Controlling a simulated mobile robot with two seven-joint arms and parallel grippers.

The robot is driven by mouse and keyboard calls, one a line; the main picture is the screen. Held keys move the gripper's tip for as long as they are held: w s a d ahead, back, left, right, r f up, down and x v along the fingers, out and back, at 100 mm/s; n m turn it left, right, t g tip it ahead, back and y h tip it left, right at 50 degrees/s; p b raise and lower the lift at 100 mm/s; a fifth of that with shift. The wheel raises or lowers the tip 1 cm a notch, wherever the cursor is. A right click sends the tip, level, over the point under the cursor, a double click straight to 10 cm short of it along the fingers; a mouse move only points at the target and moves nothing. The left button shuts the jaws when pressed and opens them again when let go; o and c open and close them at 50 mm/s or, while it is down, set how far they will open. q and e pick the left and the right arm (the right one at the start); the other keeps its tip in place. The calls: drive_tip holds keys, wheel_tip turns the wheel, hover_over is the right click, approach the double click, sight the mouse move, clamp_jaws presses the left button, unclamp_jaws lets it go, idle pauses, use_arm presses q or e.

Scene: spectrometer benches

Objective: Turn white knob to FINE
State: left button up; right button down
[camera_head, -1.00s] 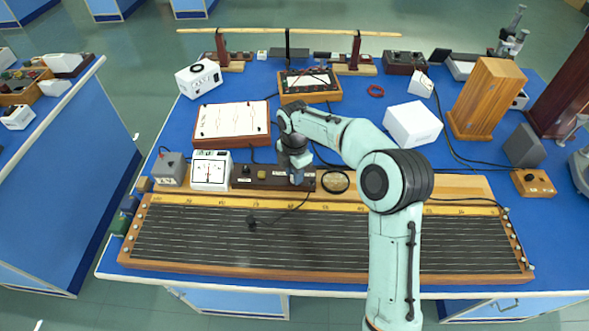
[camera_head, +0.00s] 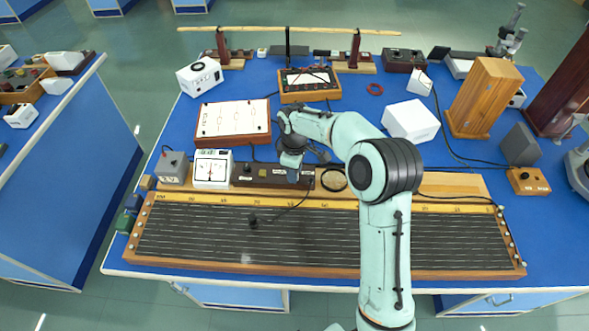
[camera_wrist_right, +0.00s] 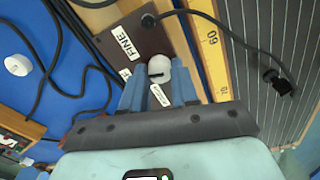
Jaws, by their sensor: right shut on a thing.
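The white knob (camera_wrist_right: 160,68) sits on the dark brown box, between the blue fingertips of my right gripper (camera_wrist_right: 159,84) in the right wrist view. The gripper is shut on it. A white FINE label (camera_wrist_right: 128,40) lies on the box, up and left of the knob. Two more labels lie near the fingers, their text partly hidden or unclear. In the head view the dark brown box (camera_head: 262,173) stands behind the long wire board, and my right gripper (camera_head: 293,173) reaches down onto its right end, hiding the knob. My left gripper is not in view.
A white meter (camera_head: 212,168) and a grey box (camera_head: 172,167) stand left of the brown box. The long wire board (camera_head: 200,232) fills the front of the blue bench. A black ring (camera_head: 333,180) lies close right of the gripper. Black cables run nearby.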

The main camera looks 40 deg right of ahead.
drive_tip(key=m, duration=0.4)
drive_tip(key=shift+m, duration=0.3)
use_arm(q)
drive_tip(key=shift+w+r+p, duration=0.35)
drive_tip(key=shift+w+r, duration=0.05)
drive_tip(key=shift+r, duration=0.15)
use_arm(e)
drive_tip(key=m, duration=0.4)
drive_tip(key=c, duration=0.8)
unclamp_jaws()
drive_tip(key=shift+c, duration=0.2)
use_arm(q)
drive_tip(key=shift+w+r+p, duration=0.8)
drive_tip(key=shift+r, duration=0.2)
use_arm(e)
wheel_tip(320, 180, up, 13)
drive_tip(key=shift+r, duration=0.2)
